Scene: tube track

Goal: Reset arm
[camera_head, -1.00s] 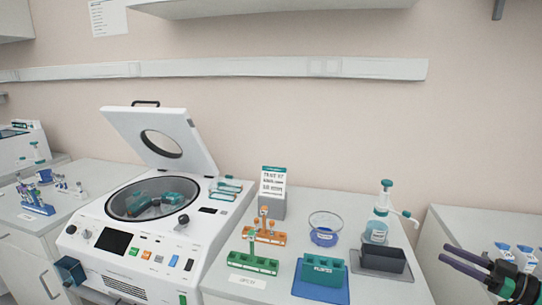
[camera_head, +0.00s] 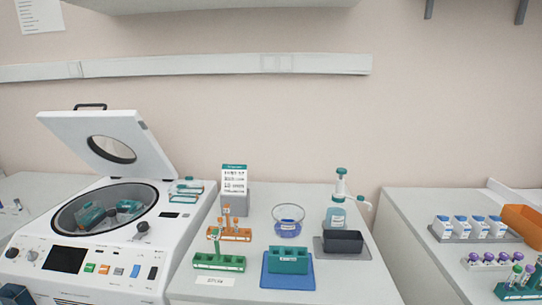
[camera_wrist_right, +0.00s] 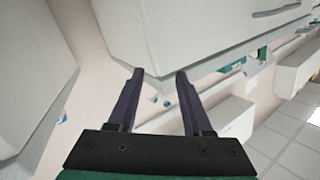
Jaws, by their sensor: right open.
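My right gripper (camera_wrist_right: 158,95) shows in the right wrist view with its two dark fingers apart and nothing between them. A pale bench or cabinet edge lies beyond the fingertips; I cannot tell the distance. Neither gripper shows in the head view now. A white centrifuge (camera_head: 95,230) with its lid (camera_head: 108,143) raised stands at the left. Green (camera_head: 219,262) and orange (camera_head: 236,234) tube racks with tubes stand on the middle bench.
A blue bowl (camera_head: 288,219), a teal block (camera_head: 287,259) on a blue mat (camera_head: 264,280), a dark tray (camera_head: 342,241) and a dispenser bottle (camera_head: 337,212) share the middle bench. A gap separates it from the right bench (camera_head: 404,212), which holds several bottles and racks.

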